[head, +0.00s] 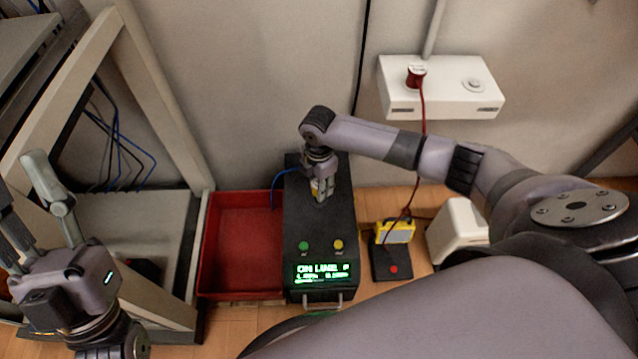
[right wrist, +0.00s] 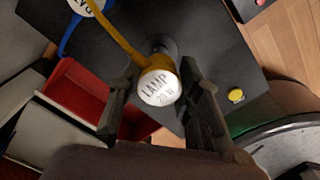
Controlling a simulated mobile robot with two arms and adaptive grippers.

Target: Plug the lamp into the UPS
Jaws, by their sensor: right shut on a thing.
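The UPS (head: 318,225) is a black box on the floor with a green lit display, a green button and a yellow button. My right gripper (head: 320,190) is over its top, shut on the yellow lamp plug (right wrist: 158,87), labelled LAMP 20 W, between its fingers in the right wrist view (right wrist: 160,100). I cannot tell whether the plug is seated in a socket. The yellow-framed lamp (head: 395,233) stands right of the UPS. My left gripper (head: 30,205) is at the left, fingers apart and empty, away from the UPS.
A blue-corded plug (right wrist: 88,5) is at the UPS top. A red tray (head: 240,245) lies left of the UPS, beside a rack (head: 165,130). A white wall outlet box (head: 440,88) holds a red plug (head: 416,76), its cord hanging down. A white box (head: 458,230) stands right of the lamp.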

